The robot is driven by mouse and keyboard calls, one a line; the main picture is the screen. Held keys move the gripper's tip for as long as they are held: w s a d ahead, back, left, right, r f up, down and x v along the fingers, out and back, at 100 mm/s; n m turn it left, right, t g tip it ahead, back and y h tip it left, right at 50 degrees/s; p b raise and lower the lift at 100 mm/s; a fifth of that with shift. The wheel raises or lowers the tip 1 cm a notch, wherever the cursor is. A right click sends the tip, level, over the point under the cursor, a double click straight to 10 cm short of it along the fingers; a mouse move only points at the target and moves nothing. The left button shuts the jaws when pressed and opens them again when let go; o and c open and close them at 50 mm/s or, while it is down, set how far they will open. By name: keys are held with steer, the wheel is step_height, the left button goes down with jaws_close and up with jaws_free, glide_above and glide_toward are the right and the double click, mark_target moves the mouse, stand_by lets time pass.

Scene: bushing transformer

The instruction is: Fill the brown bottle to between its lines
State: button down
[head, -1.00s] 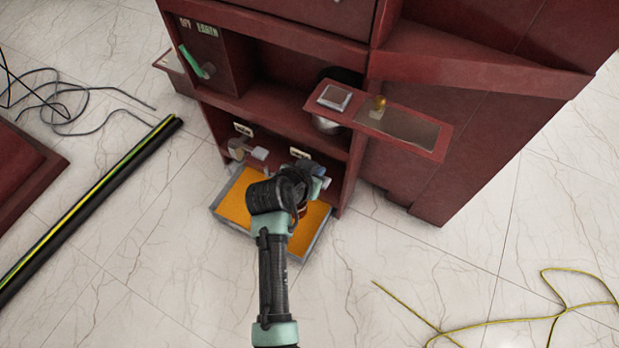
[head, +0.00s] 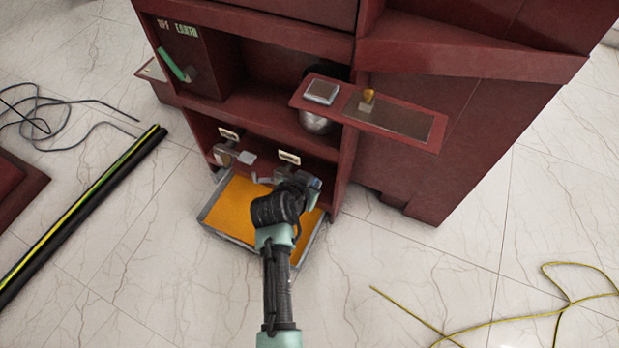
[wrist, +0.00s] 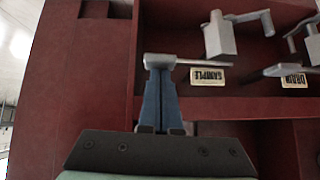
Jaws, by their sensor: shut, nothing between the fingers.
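My gripper (wrist: 160,72) is shut with nothing between its blue fingers. In the wrist view, which shows the cabinet upside down, its tips are right at a flat grey lever (wrist: 190,62) beside the SAMPLE label (wrist: 207,77); I cannot tell whether they touch. A grey sample valve body (wrist: 219,36) stands near that label. The DRAIN label (wrist: 294,81) and its valve (wrist: 313,45) are to the right. In the head view my wrist covers much of the sample valve (head: 308,180). I cannot make out the brown bottle; my arm may hide it.
The orange-floored tray (head: 213,216) with a grey rim lies below the valves on the floor. A red shelf (head: 432,137) juts out at upper right, bearing a square plate (head: 321,91) and a brass knob (head: 368,95).

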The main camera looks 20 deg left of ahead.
steer(key=shift+d+f+m+y, duration=0.3)
steer(key=shift+f+m+y, duration=0.1)
steer(key=shift+f+y, duration=0.3)
step_height(320, 180, down, 3)
steer(key=shift+r, duration=0.2)
steer(key=shift+s+d+f, duration=0.1)
steer(key=shift+s+f, duration=0.05)
steer(key=s+d+r+p, duration=0.4)
steer(key=s+r+p, duration=0.3)
steer(key=r+p, duration=0.2)
steer(key=shift+d+r+p, duration=0.15)
steer(key=shift+r+p, duration=0.2)
steer(key=shift+r, duration=0.5)
